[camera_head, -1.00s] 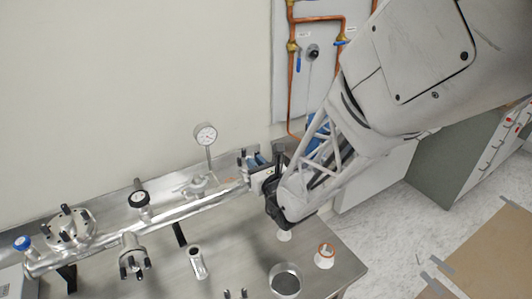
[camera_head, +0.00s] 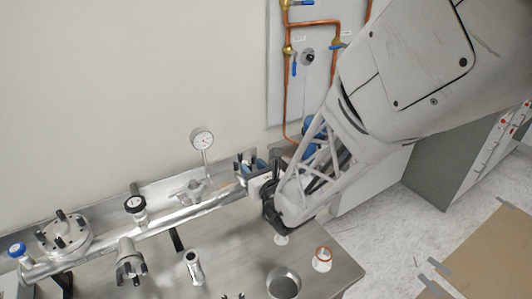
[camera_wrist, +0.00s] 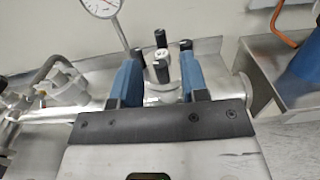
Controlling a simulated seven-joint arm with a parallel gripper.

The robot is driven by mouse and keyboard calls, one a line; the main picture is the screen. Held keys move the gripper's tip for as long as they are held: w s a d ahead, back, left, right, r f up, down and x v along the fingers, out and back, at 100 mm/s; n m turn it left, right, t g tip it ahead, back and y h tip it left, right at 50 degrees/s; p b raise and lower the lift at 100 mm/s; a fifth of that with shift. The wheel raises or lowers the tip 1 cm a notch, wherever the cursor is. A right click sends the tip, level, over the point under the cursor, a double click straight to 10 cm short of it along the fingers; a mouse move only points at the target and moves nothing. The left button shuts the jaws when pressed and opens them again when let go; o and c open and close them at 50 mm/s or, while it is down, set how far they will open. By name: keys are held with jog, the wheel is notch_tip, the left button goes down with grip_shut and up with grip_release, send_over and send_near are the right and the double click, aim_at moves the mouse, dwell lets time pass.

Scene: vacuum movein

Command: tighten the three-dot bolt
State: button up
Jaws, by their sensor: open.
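My gripper is open, with two blue fingers, in the wrist view (camera_wrist: 162,50). Between the fingers stands a black bolt (camera_wrist: 161,72) with a pale top bearing small dark marks; I cannot count its dots. Another black bolt (camera_wrist: 160,38) stands just behind it, and both rise from a metal flange (camera_wrist: 165,94) partly hidden by my gripper. The fingers appear apart from the nearer bolt on both sides. In the head view my gripper (camera_head: 258,164) is at the right end of the metal pipe (camera_head: 190,211), where my wrist hides part of the flange.
A dial gauge (camera_head: 202,138) rises behind the pipe. Another bolted flange (camera_head: 64,234), a black-capped valve (camera_head: 135,204) and a downward port (camera_head: 130,262) lie left. A metal cup (camera_head: 283,283) and a white, orange-rimmed piece (camera_head: 322,259) stand on the bench (camera_head: 235,248).

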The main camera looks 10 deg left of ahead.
jog(key=v, duration=0.7)
jog(key=shift+s, duration=0.2)
jog(key=shift+d, duration=0.15)
jog(key=shift+r, duration=0.1)
jog(key=shift+w+d+r+n+g, duration=0.2)
jog(key=shift+w+r+n+g, duration=0.55)
jog(key=shift+g, duration=0.8)
jog(key=shift+w+d+r+n+g, duration=0.15)
jog(key=shift+w+r+n+g, duration=0.2)
jog(key=shift+w+n+g, duration=0.8)
jog(key=shift+w+d+r+n+g, duration=0.2)
jog(key=shift+w+r+n+g, duration=0.35)
jog(key=shift+n+g, duration=1)
jog(key=shift+a+m+g, duration=0.1)
jog(key=shift+m+g, duration=0.35)
jog(key=shift+x, duration=3.85)
jog(key=shift+r, duration=0.1)
